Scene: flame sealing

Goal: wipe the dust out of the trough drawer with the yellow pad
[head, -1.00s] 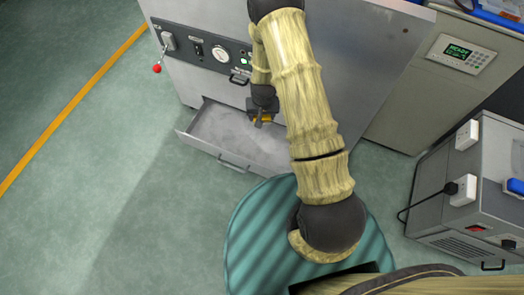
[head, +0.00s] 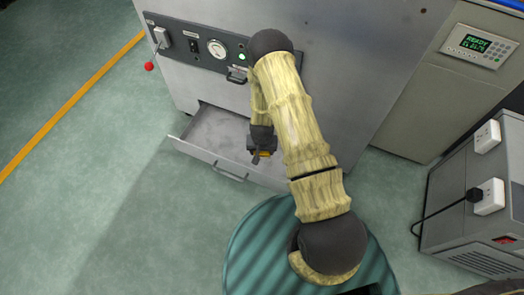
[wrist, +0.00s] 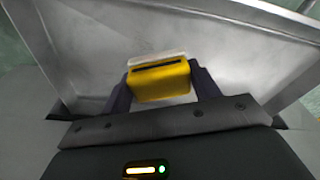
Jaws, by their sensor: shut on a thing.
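The trough drawer (head: 200,156) is pulled out from the grey machine in the head view. Its floor carries mottled pale grey dust (head: 213,130), clearest in the left part; my arm hides much of the right part. My gripper (head: 261,156) is over the right front part of the drawer. In the wrist view, my gripper (wrist: 162,88) is shut on the yellow pad (wrist: 160,82), with one dark finger at each side. The pad has a pale strip along its far edge. The drawer's pale floor lies under and beyond it; I cannot tell whether the pad touches it.
The machine's panel (head: 200,45) has a gauge, a green light and a lever with a red knob (head: 149,66). A cabinet with a keypad display (head: 480,45) and a grey box with sockets (head: 475,200) stand to the right. The floor at left is clear.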

